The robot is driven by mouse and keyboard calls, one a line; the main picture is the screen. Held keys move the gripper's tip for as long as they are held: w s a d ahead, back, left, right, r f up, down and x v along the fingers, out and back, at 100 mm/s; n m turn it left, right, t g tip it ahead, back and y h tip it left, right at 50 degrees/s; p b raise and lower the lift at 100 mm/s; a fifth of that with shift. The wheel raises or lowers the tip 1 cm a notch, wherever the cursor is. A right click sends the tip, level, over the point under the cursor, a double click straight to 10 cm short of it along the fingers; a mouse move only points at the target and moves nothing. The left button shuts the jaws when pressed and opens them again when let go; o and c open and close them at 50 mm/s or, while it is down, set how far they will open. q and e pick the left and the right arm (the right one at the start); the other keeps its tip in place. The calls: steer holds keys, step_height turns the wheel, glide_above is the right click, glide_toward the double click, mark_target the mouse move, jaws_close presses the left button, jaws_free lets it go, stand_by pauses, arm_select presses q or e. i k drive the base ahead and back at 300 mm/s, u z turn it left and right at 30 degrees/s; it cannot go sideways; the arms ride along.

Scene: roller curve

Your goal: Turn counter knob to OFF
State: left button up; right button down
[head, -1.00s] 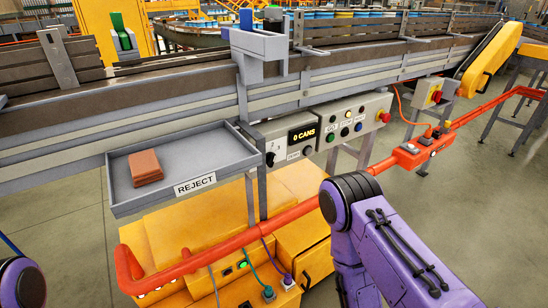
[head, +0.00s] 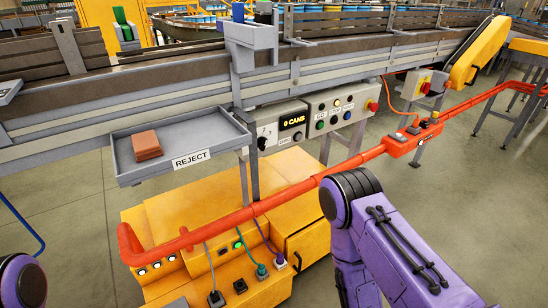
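The counter box (head: 276,131) is a grey panel under the conveyor. Its dark display (head: 293,121) reads "0 CANS". A black knob (head: 262,143) sits at its left side, below small markings too small to read surely. A small dark button (head: 298,137) is below the display. My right arm, purple, rises at the lower right, and a bit of my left arm shows at the lower left corner. Neither gripper is in the picture, and neither arm touches the counter box.
An orange rail (head: 290,192) crosses in front, above a yellow cabinet (head: 215,255). Open floor lies at right.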

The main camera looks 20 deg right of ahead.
mark_target(261, 142)
steer(key=k, duration=0.95)
steer(key=z, duration=0.95)
steer(key=i, duration=0.6)
steer(key=z, duration=0.8)
steer(key=i, duration=0.95)
steer(key=u, duration=0.9)
steer(key=i, duration=0.65)
steer(key=u, duration=0.7)
